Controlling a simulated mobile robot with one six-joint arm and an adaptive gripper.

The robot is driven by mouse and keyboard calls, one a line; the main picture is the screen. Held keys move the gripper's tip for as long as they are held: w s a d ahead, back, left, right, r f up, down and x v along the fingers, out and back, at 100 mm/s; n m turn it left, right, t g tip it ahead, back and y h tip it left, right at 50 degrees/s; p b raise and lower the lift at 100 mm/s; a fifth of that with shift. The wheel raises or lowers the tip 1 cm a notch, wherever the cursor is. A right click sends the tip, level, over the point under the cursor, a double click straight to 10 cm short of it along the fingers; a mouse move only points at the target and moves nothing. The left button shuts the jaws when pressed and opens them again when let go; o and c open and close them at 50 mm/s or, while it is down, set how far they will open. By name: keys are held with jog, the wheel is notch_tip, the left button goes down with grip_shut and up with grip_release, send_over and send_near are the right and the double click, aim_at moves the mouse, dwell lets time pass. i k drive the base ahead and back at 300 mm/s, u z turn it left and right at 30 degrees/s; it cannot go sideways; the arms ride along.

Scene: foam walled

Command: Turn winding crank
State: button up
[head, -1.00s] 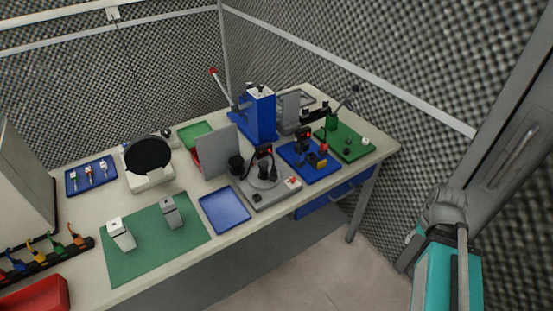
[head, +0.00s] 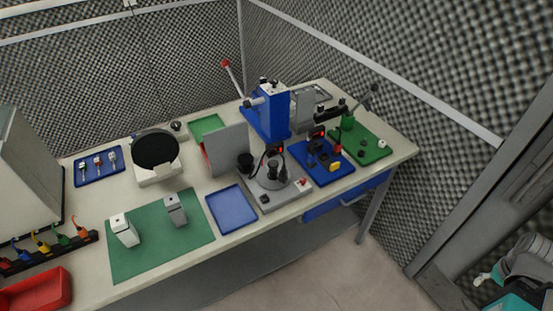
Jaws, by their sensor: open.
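A green board (head: 375,156) lies at the right end of the workbench in the head view. On it stands a green post (head: 347,121) with a thin arm ending in a dark knob (head: 374,88), which looks like the winding crank. The crank is small, and its exact angle is hard to read. Part of my arm shows at the lower right corner, well apart from the bench. My gripper does not show clearly in this view.
Left of the green board are a blue board (head: 322,169), a tall blue press (head: 268,113) with a red-knobbed lever (head: 226,64), and a grey fixture (head: 270,192). The bench (head: 405,150) has foam walls behind and to the right. The floor (head: 320,265) in front is clear.

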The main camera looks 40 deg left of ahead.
aim_at(268, 177)
jog(key=u, duration=0.05)
jog(key=k, duration=1.4)
jog(key=u, duration=1.3)
jog(key=i, duration=0.95)
